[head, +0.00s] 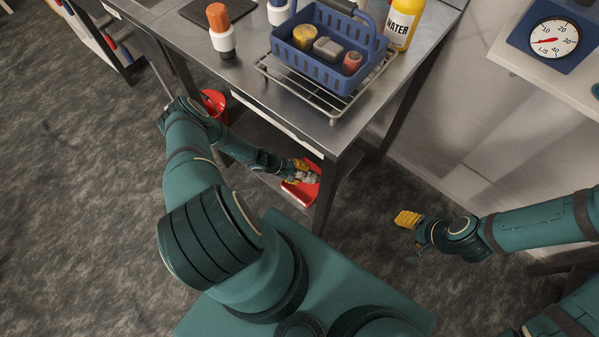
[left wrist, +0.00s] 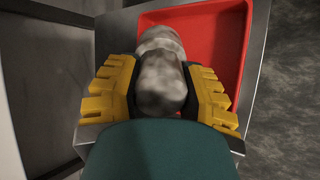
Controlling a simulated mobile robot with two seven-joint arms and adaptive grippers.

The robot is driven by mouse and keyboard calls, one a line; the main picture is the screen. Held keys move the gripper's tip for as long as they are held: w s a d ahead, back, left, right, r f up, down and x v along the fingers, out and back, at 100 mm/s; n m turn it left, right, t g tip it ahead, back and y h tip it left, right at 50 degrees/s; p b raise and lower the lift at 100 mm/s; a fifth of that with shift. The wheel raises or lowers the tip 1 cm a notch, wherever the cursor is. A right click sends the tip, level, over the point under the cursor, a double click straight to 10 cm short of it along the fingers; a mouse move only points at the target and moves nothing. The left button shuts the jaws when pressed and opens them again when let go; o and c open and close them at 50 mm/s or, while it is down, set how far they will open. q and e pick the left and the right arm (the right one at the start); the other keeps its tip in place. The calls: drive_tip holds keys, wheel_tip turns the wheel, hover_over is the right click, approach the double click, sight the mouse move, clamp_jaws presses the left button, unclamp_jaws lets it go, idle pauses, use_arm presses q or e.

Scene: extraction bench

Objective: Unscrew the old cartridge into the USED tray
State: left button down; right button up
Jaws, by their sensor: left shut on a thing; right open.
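A grey, mottled, roughly cylindrical cartridge (left wrist: 162,80) is between the yellow fingers of my left gripper (left wrist: 160,92) in the left wrist view. The gripper is shut on it. A red tray (left wrist: 228,35) lies beneath and beyond the cartridge; the cartridge overlaps it in this view, and I cannot tell whether they touch. In the head view my left gripper (head: 297,170) reaches below the bench top, over the red tray (head: 303,194) on the lower shelf. No USED label is readable. My right gripper (head: 408,221) is open and empty, out over the floor at right.
The steel bench top (head: 185,35) is above my left forearm, with a bench leg (head: 328,195) close by the tray. A blue basket (head: 322,62) stands on a wire rack (head: 335,108). A WATER bottle (head: 402,28) and a red container (head: 214,102) are nearby.

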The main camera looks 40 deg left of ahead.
use_arm(q)
drive_tip(key=shift+f, duration=0.4)
drive_tip(key=shift+f, duration=0.75)
idle(0.4)
drive_tip(key=shift+c, duration=2.4)
unclamp_jaws()
drive_tip(key=v, duration=1.2)
